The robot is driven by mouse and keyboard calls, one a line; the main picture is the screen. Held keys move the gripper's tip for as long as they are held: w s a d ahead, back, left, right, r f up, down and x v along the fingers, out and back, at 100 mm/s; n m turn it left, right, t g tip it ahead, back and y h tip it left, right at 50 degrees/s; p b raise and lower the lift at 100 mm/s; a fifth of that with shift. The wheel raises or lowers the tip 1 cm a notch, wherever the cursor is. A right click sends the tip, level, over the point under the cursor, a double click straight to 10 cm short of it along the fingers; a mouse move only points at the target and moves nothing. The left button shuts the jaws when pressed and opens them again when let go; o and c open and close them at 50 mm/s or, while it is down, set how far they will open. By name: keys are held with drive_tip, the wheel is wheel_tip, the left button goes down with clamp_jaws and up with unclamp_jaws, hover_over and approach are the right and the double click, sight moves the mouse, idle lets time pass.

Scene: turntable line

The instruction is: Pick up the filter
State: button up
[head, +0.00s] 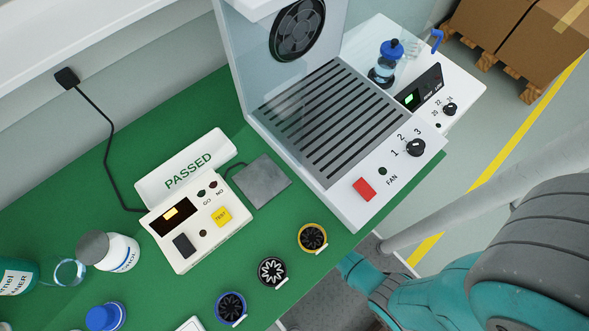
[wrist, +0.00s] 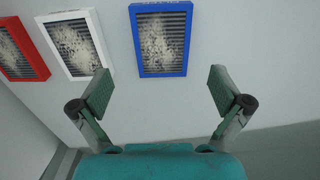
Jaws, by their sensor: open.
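Three framed filters with dark slats and pale dusty patches show in the wrist view, on a pale grey surface. The blue-framed filter (wrist: 162,38) is at the top centre. The white-framed filter (wrist: 78,43) is to its left, and the red-framed filter (wrist: 20,50) is at the far left, cut by the picture edge. My gripper (wrist: 160,91) is open and empty. Its two fingers are wide apart, and the blue-framed filter shows beyond them, with no contact visible. The filters and my gripper are not visible in the head view, where my arm fills the lower right.
A green bench (head: 90,173) holds a tester marked PASSED (head: 190,174), a fan unit (head: 385,160) with clear walls, a grey plate (head: 262,181), several bottles and small round ringed parts (head: 273,272). Boxes (head: 541,45) stand on pallets at the upper right.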

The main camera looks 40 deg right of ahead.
drive_tip(key=shift+s+a+f, duration=0.1)
drive_tip(key=shift+f, duration=1.4)
drive_tip(key=shift+s+a+f, duration=0.1)
drive_tip(key=shift+f, duration=1.4)
drive_tip(key=shift+w, duration=0.1)
drive_tip(key=c, duration=1.2)
